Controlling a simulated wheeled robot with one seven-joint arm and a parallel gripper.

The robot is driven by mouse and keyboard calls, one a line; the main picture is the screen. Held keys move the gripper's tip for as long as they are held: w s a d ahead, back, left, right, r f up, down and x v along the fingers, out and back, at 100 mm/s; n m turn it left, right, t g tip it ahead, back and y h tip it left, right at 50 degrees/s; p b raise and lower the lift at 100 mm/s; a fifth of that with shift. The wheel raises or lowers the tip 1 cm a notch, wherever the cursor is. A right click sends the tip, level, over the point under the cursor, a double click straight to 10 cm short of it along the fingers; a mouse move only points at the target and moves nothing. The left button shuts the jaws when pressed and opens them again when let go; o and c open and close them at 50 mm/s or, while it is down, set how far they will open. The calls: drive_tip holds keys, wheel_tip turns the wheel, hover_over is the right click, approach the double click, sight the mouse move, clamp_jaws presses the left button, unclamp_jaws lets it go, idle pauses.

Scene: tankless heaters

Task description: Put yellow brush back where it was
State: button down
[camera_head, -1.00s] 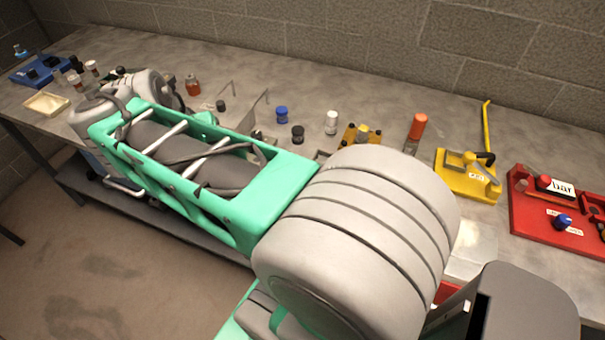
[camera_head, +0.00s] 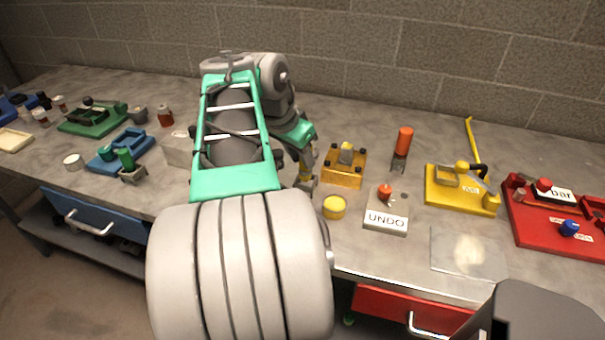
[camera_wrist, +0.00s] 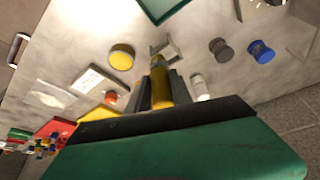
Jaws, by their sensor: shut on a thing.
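In the wrist view, the yellow brush (camera_wrist: 161,90) is upright in the picture between the fingers of my gripper (camera_wrist: 157,92), which is shut on it. In the head view, my gripper (camera_head: 305,180) is over the bench, left of the yellow block with black corner posts (camera_head: 343,167); the brush is mostly hidden there by my arm. A small grey metal bracket (camera_wrist: 170,48) stands just beyond the brush in the wrist view. The brush's lower end is too small to tell whether it touches anything.
A round yellow tin (camera_head: 334,207) and the UNDO box (camera_head: 385,219) with a red knob are right of my gripper. An orange-handled tool (camera_head: 403,145) stands behind. A white bottle (camera_wrist: 200,88) and blue-capped jar (camera_wrist: 261,52) are close in the wrist view.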

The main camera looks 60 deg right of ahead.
sight(302, 170)
drive_tip(key=d+f, duration=0.2)
drive_tip(key=f, duration=0.1)
drive_tip(key=shift+w+d, duration=0.15)
drive_tip(key=shift+w, duration=0.25)
drive_tip(key=shift+w+d+f, duration=0.1)
drive_tip(key=shift+d+f, duration=0.1)
drive_tip(key=shift+f, duration=1.55)
drive_tip(key=shift+f, duration=0.1)
drive_tip(key=shift+f+b, duration=0.15)
drive_tip(key=shift+b, duration=0.25)
drive_tip(key=c, duration=1.1)
unclamp_jaws()
